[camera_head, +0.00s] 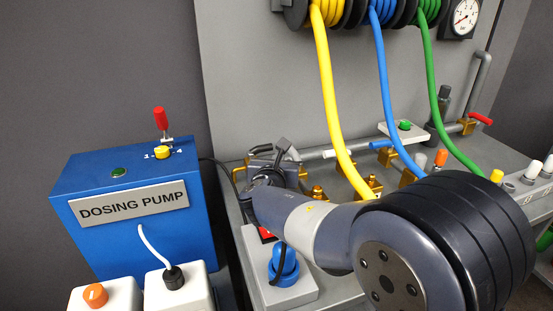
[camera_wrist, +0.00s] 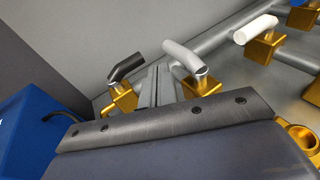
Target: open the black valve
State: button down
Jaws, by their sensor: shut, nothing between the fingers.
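The black valve's handle (camera_wrist: 127,66) shows in the wrist view, left of my fingers. It sits on a brass valve body (camera_wrist: 124,97) and slants up to the right. My gripper (camera_wrist: 157,76) is shut and empty, with its narrow fingers between the black handle and a light grey handle (camera_wrist: 185,57) on their right. I cannot tell whether a finger touches either handle. In the head view my gripper (camera_head: 266,172) is at the back left of the bench, and my wrist hides part of the valves there.
A white-handled valve (camera_wrist: 255,29) stands farther right in the wrist view. The blue dosing pump box (camera_head: 80,177) is left of my arm. Yellow (camera_head: 328,90), blue (camera_head: 387,90) and green (camera_head: 434,90) hoses hang to the right.

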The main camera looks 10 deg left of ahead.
jog(key=s+d+r, duration=0.1)
jog(key=s+d, duration=0.3)
jog(key=s, duration=0.3)
jog(key=shift+r, duration=0.3)
